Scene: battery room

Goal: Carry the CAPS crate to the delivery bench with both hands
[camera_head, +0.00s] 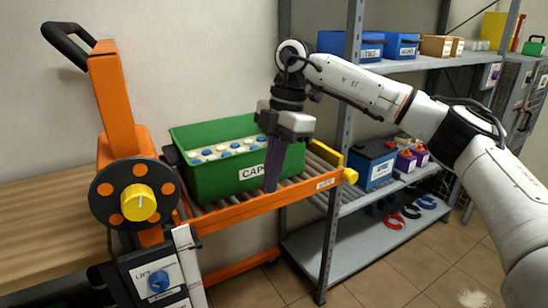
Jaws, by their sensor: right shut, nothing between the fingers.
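The CAPS crate (215,178) is a green open box with a white label on its front, holding blue and white caps. It sits on the roller top of an orange stand (256,209). My right gripper (271,188) points down in front of the crate's front right part, covering the end of the label. Its fingers are shut with nothing between them. I cannot tell whether they touch the crate wall. My left gripper is not in view. I cannot tell whether the wooden bench (45,215) at the left is the delivery bench.
An orange post with a black handle (68,42) and a dial with a yellow knob (139,203) stands left of the crate. A grey shelf rack (330,235) with blue bins (402,46) and a blue battery box (371,165) stands at the right. Tiled floor shows at lower right.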

